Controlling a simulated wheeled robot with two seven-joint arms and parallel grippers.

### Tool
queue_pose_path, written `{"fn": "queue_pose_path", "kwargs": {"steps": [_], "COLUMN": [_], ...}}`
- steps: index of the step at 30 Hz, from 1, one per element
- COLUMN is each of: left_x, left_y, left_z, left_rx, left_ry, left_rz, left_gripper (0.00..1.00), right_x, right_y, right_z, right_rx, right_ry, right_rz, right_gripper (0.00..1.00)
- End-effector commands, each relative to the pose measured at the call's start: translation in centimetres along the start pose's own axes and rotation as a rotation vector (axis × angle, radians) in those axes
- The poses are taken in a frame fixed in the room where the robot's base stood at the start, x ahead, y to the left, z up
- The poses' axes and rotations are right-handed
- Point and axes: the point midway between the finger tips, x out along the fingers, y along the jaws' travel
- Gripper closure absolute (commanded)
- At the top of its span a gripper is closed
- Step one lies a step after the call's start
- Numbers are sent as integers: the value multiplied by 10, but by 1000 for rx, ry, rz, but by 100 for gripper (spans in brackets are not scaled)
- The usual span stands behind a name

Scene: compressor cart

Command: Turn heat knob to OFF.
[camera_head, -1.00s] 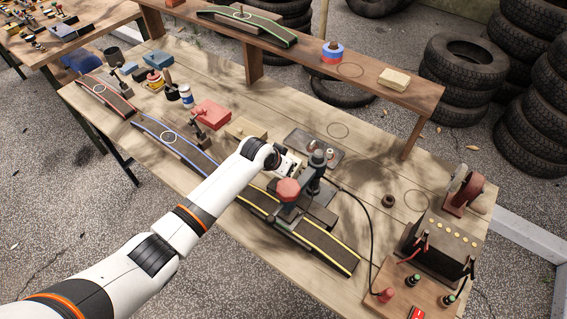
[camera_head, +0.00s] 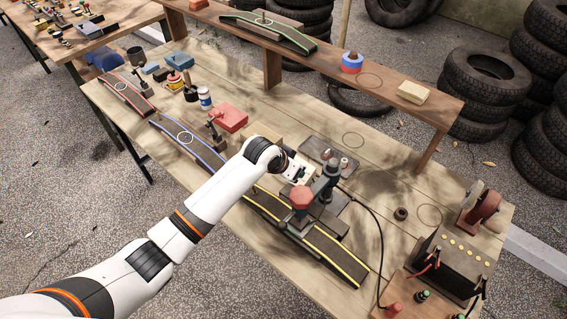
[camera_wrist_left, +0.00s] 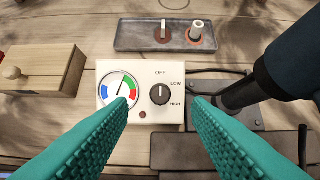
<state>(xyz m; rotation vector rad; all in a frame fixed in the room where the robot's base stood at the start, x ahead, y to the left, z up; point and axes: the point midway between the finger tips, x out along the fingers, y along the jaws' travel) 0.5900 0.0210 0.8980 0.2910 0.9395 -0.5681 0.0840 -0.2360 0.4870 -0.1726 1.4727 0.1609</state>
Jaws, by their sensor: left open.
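The heat knob (camera_wrist_left: 160,94) is a round black dial on a cream control box (camera_wrist_left: 149,118). OFF is printed above it, with LOW and another small label at its right. Its pale pointer line appears to point up, roughly toward OFF. A coloured gauge (camera_wrist_left: 119,87) sits left of the knob. My left gripper (camera_wrist_left: 160,101) is open, its teal fingers on either side of the knob in the picture; I cannot tell whether they touch it. In the head view the left arm reaches the pale box (camera_head: 299,170), and its fingers are hard to make out. My right gripper is not in view.
A dark press with a red knob (camera_head: 301,197) stands close beside the box. A grey tray (camera_wrist_left: 136,36) with small parts lies behind it, and a wooden box (camera_wrist_left: 47,72) lies at left. A raised shelf (camera_head: 330,62) runs along the table's back.

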Motion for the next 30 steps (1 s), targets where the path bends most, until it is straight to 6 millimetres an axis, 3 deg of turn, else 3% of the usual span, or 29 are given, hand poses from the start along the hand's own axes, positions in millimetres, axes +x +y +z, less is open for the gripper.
{"fn": "queue_pose_path", "kwargs": {"steps": [6, 12, 30], "left_x": [-40, -63, -68], "left_y": [0, 0, 0], "left_z": [-1, -1, -1], "left_rx": [1, 0, 0], "left_ry": [0, 1, 2], "left_rz": [1, -1, 0], "left_gripper": [55, 55, 55], "right_x": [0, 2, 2], "right_y": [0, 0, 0], "right_z": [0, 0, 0], "right_rx": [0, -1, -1], "right_ry": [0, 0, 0], "right_rz": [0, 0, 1], "right_gripper": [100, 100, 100]}}
